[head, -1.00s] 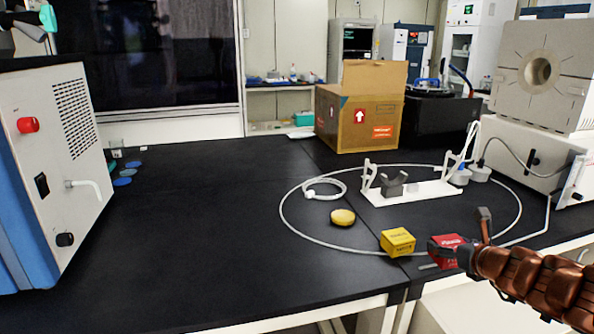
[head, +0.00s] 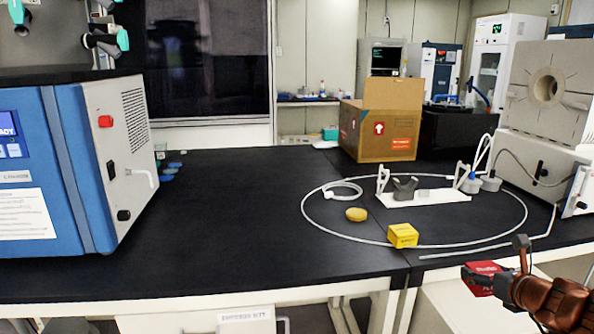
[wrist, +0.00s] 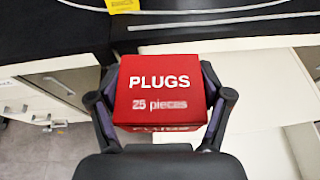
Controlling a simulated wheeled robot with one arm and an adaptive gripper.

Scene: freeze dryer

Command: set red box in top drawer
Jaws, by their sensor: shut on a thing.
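The red box (head: 484,278) is held in my gripper (head: 498,276) at the lower right of the head view, just in front of the bench's front edge. In the wrist view the red box (wrist: 160,92), marked "PLUGS 25 pieces", sits between the two fingers of my gripper (wrist: 160,98), which press on its sides. A labelled white drawer front (head: 200,324) shows under the bench at the bottom of the head view, only partly in frame. In the wrist view, white drawer fronts (wrist: 52,92) show at the left; they look shut.
On the black bench (head: 240,230) are a yellow box (head: 403,235), a yellow round piece (head: 356,214), a white stand (head: 430,197) and a looped tube (head: 312,222). A cardboard box (head: 385,130) stands behind. A blue and white machine (head: 70,190) stands left. The bench's left front is clear.

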